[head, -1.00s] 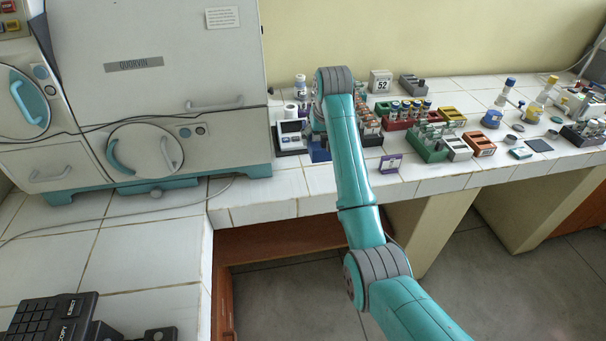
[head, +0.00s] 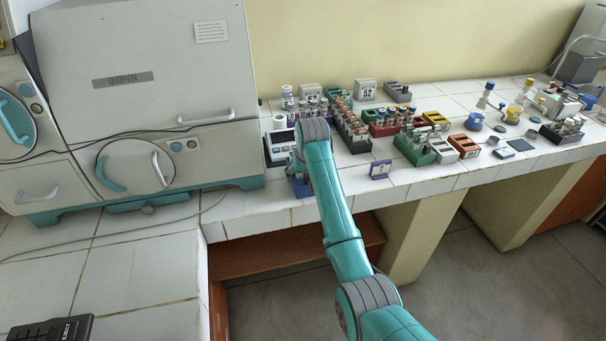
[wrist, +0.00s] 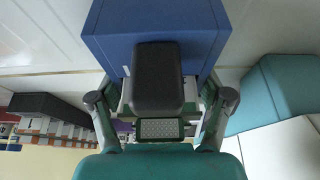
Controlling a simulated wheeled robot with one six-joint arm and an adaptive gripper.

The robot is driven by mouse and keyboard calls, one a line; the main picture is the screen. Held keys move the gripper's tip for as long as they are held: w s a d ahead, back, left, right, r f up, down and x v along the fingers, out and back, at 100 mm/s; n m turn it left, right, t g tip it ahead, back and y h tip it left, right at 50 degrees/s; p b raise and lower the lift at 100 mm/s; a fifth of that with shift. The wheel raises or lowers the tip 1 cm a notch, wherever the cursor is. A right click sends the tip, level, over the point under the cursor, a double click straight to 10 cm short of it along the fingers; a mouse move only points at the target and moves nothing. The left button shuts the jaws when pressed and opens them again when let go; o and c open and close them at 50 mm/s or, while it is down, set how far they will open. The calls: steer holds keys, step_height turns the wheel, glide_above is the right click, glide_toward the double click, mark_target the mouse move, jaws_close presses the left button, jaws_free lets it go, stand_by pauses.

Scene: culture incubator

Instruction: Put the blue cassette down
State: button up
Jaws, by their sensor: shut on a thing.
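The blue cassette (wrist: 155,18) is a plain blue block at the top of the wrist view. My gripper (wrist: 160,98) is shut on it, with one finger at each side and a dark pad in front of its middle. In the head view a bit of the blue cassette (head: 301,187) shows low beside the end of my arm, over the front part of the white tiled counter (head: 235,212). My arm hides most of it and the fingers there. I cannot tell whether its underside touches the tiles.
A small device with a screen (head: 281,144) stands just behind the cassette. The incubator (head: 150,85) is on the left. Tiles left of the cassette, near the front edge, are clear.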

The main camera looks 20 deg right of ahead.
steer(key=shift+f, duration=0.1)
steer(key=o, duration=1.2)
steer(key=v, duration=1.2)
steer(key=shift+s, duration=0.15)
